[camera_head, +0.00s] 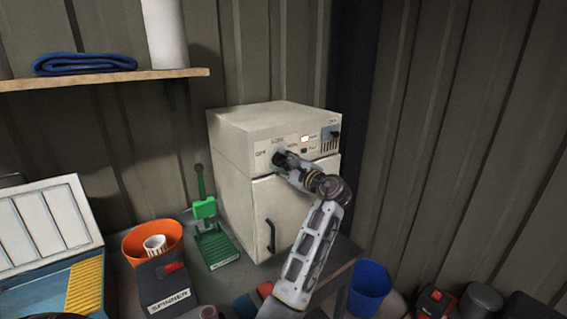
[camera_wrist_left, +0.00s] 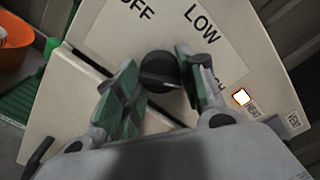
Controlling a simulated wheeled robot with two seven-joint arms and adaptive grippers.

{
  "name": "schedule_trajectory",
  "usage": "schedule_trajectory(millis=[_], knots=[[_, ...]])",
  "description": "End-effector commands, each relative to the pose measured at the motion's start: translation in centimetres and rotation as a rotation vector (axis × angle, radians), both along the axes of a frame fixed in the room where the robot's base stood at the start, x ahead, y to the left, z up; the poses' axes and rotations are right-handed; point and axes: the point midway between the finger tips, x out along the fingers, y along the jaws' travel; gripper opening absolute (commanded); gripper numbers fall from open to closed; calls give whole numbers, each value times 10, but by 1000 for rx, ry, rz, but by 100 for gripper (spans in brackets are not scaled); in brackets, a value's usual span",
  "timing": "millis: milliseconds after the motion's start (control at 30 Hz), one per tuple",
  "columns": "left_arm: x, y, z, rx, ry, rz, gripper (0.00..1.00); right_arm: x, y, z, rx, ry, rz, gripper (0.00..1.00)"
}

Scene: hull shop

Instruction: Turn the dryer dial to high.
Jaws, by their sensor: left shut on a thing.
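The dryer (camera_head: 240,195) is a cream box with a control panel across its top front and a black door handle (camera_head: 271,236). Its dial (camera_wrist_left: 159,71) is a round black knob in the left wrist view, with the labels OFF and LOW around it; a further label is partly hidden behind a finger. My left gripper (camera_head: 281,159) is at the panel in the head view. In the left wrist view its green-padded fingers (camera_wrist_left: 158,84) are shut on the dial, one on each side. My right gripper is in neither view.
A lit indicator (camera_wrist_left: 241,97) is right of the dial. A green hand press (camera_head: 212,226), an orange bucket (camera_head: 128,242) and a box labelled SPINNER (camera_head: 163,285) stand left of the dryer. A blue bin (camera_head: 370,286) is at right. A shelf (camera_head: 105,78) hangs above left.

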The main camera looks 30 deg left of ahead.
Motion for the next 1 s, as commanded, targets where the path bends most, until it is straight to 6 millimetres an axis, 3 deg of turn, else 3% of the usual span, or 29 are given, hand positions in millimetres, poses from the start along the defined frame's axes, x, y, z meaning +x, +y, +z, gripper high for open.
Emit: schedule_trajectory(millis=[233, 267, 400, 1000], knots=[[0, 0, -2, -1, 3, 0, 16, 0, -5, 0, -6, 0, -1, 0], [0, 0, -2, -1, 3, 0, 43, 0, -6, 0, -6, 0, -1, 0], [0, 0, -1, -2, 2, 0, 61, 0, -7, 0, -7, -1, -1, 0], [-2, -5, -1, -1, 1, 0, 62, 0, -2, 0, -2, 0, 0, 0]])
